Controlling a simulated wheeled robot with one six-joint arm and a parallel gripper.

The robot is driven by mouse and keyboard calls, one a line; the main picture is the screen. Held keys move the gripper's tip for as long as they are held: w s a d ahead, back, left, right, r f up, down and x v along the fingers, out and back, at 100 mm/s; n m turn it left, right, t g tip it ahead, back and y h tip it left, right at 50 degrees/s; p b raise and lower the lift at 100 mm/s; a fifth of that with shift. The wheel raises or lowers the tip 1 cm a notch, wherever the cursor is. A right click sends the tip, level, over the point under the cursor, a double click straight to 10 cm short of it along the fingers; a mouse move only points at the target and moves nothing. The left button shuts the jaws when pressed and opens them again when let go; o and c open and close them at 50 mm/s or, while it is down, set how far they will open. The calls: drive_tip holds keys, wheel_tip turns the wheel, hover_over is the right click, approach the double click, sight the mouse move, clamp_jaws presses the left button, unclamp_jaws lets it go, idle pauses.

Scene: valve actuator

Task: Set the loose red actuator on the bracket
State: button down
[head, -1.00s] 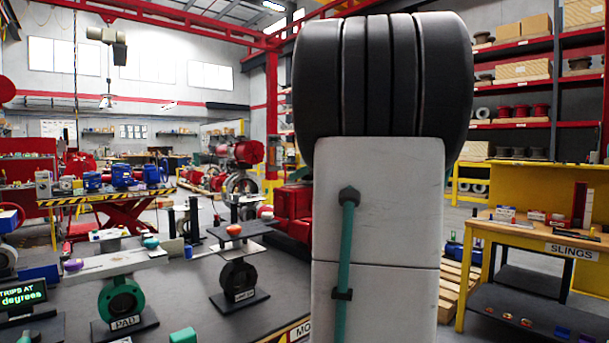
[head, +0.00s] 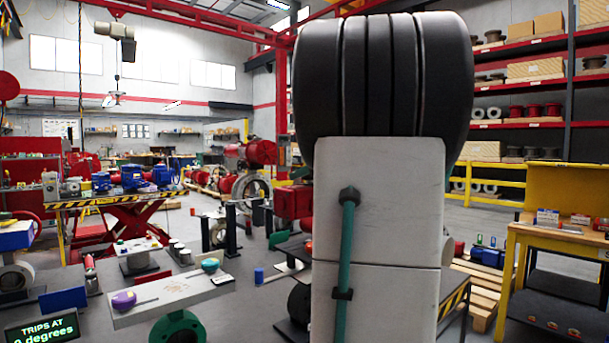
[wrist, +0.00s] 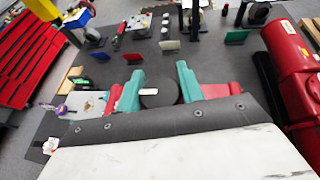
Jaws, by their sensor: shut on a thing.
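In the wrist view my gripper (wrist: 160,88) has its two teal fingers on either side of a dark round part with a small white label. Red body parts (wrist: 217,91) show outside both fingers, so it appears shut on the red actuator. Its underside is hidden. A dark plate (head: 293,246) is partly hidden by my arm. I cannot tell which is the bracket.
A large red cylinder (wrist: 292,75) lies close at the right in the wrist view. A display (head: 42,329) reads "TRIPS AT" degrees. Dark posts (head: 231,222) stand beyond the pale plate. A yellow workbench (head: 555,225) stands at the right. Grey floor lies between the stands.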

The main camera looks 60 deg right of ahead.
drive_tip(key=shift+w+r, duration=0.1)
drive_tip(key=shift+r, duration=0.05)
drive_tip(key=shift+f, duration=2.9)
drive_tip(key=shift+f, duration=1.2)
drive_tip(key=c, duration=0.9)
unclamp_jaws()
drive_tip(key=shift+c, duration=0.2)
drive_tip(key=shift+o, duration=0.6)
drive_tip(key=shift+s+f, duration=0.2)
drive_tip(key=v, duration=0.7)
drive_tip(key=shift+s+r, duration=0.3)
drive_tip(key=shift+s, duration=0.05)
